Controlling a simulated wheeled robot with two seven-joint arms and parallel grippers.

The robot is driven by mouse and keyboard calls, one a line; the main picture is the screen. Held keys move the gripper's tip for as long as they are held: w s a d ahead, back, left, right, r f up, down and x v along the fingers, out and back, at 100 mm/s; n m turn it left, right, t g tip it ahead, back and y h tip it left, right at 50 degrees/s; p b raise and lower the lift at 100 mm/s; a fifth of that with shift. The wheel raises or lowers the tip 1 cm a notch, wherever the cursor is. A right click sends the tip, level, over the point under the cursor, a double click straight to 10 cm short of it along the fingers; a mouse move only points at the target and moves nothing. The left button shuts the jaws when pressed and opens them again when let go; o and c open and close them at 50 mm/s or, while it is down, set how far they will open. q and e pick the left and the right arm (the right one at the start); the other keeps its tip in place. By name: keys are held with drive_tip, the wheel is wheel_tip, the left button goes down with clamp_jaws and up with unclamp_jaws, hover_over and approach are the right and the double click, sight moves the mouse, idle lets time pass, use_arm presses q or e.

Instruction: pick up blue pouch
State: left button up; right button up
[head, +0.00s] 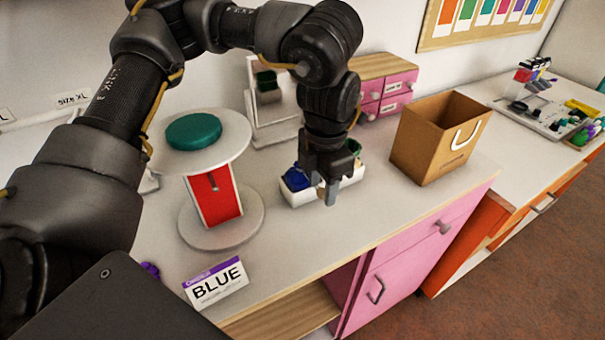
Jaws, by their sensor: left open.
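A blue pouch (297,179) sits in the left part of a small white tray (299,199) on the counter. My left gripper (321,191) points down over the front of the tray, just right of the pouch, with its fingers apart. I cannot tell whether a finger touches the pouch or the tray. The gripper hides the middle of the tray. A dark green item (353,147) shows behind the gripper at the tray's right end. My right gripper is not in view.
A round white stand (237,135) with a teal disc (194,131) is left of the tray. A brown paper bag (437,140) stands to the right, pink drawers (388,97) behind. A "BLUE" card (216,284) is near the front edge. Counter between tray and front edge is clear.

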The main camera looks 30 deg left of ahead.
use_arm(q)
drive_tip(key=shift+f, duration=2)
drive_tip(key=shift+w, duration=0.1)
clamp_jaws()
